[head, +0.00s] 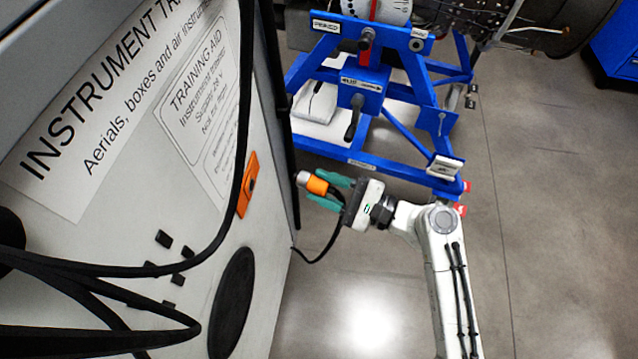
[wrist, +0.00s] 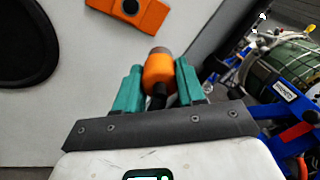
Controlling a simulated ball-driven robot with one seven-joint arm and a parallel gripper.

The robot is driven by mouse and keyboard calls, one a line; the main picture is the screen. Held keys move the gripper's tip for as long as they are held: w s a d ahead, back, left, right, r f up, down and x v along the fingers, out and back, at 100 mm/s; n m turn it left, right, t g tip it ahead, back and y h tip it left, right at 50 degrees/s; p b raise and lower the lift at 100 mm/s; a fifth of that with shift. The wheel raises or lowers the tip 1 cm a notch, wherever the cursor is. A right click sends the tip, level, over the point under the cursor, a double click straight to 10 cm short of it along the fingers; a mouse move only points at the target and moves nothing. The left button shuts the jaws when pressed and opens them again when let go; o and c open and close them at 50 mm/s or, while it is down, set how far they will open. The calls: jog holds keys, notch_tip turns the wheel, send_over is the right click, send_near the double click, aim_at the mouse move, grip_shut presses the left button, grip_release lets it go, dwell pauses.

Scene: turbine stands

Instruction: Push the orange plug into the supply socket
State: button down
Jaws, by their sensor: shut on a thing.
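The orange plug (head: 318,186) has a silver front end and a black cable hanging from it. My gripper (head: 335,190) is shut on the plug, with a green finger on each side of it. In the wrist view the plug (wrist: 158,72) stands between the green fingers (wrist: 158,88), its silver end pointing away from me. The supply socket (head: 248,184) is an orange plate with a dark hole on the panel's right part. In the wrist view the socket (wrist: 140,10) is at the top, partly cut off. The plug is apart from the socket, to its right in the head view.
The grey-white instrument panel (head: 130,215) fills the left, with black cables (head: 130,268) crossing in front and a dark round patch (head: 232,300) low down. A blue turbine stand (head: 400,130) stands behind my gripper. Open floor (head: 350,310) lies below.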

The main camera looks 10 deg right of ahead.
jog(key=a+r+n+g+y, duration=0.2)
jog(key=a+g, duration=0.2)
jog(key=a, duration=0.2)
jog(key=shift+s+a+r, duration=0.2)
jog(key=shift+s+r, duration=0.1)
jog(key=shift+s, duration=0.1)
jog(key=shift+a+r+p, duration=0.1)
jog(key=shift+a+p, duration=0.15)
jog(key=shift+p, duration=0.5)
dwell(0.4)
jog(key=shift+p+x, duration=0.65)
jog(key=shift+x, duration=0.15)
dwell(0.8)
jog(key=shift+w+a, duration=0.15)
jog(key=shift+a, duration=0.1)
dwell(0.5)
